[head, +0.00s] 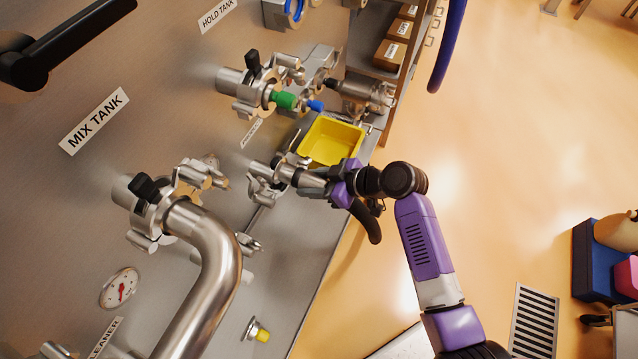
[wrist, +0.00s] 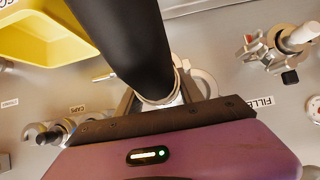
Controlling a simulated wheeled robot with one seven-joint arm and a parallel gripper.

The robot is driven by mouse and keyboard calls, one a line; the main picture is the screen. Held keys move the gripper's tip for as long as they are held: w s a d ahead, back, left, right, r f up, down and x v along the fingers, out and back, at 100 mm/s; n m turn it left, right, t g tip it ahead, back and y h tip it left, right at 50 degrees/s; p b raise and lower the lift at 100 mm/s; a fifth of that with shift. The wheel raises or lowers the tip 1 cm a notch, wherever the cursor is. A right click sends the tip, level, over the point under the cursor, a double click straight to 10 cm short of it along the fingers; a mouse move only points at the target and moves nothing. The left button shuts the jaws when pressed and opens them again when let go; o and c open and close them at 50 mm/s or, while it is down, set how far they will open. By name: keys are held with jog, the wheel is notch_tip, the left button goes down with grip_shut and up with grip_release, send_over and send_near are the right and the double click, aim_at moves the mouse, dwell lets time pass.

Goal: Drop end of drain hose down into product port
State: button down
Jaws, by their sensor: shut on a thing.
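My gripper (head: 338,188) is shut on the dark drain hose near a metal collar. In the wrist view the black hose (wrist: 125,45) runs up and left from the jaws, with a pale ring (wrist: 160,98) at its end. In the head view a dark curved length (head: 370,224) hangs beside my gripper. A steel clamped fitting (head: 268,186) on the panel is just left of my gripper; I cannot tell whether the hose end touches it. No readable label marks the product port, so I cannot tell which fitting it is.
A yellow bin (head: 332,142) sits just above my gripper. A thick steel elbow pipe (head: 213,265) is at lower left, below the MIX TANK label (head: 93,121). A clamped fitting with green and blue parts (head: 284,100) is above.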

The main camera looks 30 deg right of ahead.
jog(key=shift+w+f+b, duration=0.2)
jog(key=shift+f+b, duration=1.5)
jog(key=shift+b, duration=0.1)
jog(key=shift+f+b, duration=0.4)
jog(key=c, duration=0.8)
grip_release()
jog(key=shift+c, duration=0.2)
jog(key=shift+o, duration=0.8)
jog(key=v, duration=0.7)
jog(key=shift+s+d, duration=0.2)
jog(key=shift+s, duration=0.2)
